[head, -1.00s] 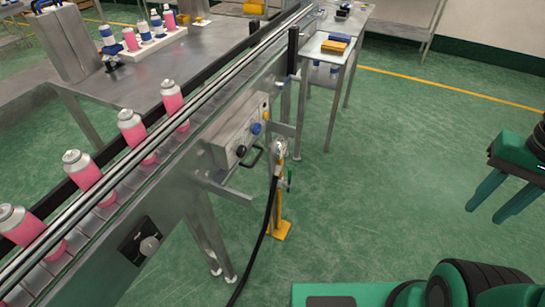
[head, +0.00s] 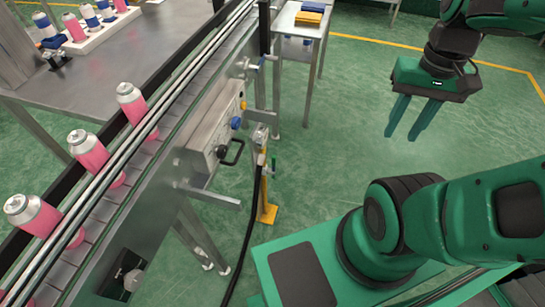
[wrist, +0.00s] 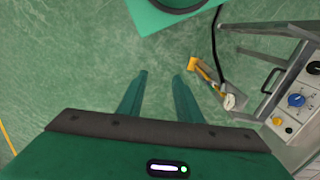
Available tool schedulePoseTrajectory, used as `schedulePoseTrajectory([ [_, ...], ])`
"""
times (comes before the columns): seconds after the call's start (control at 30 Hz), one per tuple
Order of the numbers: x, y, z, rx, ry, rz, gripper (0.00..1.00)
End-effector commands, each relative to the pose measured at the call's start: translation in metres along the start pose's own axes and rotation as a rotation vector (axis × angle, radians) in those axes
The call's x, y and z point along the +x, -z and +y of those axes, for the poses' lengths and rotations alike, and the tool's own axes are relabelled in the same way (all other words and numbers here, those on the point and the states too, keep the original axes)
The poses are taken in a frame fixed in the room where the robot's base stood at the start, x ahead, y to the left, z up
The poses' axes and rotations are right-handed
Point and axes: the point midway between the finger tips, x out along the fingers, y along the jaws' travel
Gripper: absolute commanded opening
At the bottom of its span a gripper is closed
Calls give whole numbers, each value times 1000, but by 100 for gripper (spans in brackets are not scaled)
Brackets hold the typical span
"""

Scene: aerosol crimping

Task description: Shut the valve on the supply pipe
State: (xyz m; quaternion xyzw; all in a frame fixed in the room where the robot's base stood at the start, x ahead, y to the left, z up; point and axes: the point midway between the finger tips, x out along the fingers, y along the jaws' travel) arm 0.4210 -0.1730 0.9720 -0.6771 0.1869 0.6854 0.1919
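The conveyor (head: 150,165) with pink cans (head: 88,150) runs along the left. A grey control box (head: 215,135) with a black handle (head: 235,152) is close to the pipe. A small steel table (head: 290,25) stands behind. Green floor is clear between gripper and pipe.

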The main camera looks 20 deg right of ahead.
Motion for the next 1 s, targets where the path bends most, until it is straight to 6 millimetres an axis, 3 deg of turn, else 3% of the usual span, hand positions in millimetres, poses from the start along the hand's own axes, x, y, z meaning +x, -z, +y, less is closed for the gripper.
schedulePoseTrajectory([
  [0.23,20,41,-26,-205,-9,22,32],
  [0.47,65,100,-71,-526,8,57,32],
  [0.7,126,144,-125,-837,59,100,32],
  [1.0,214,172,-197,-1174,157,179,32],
])
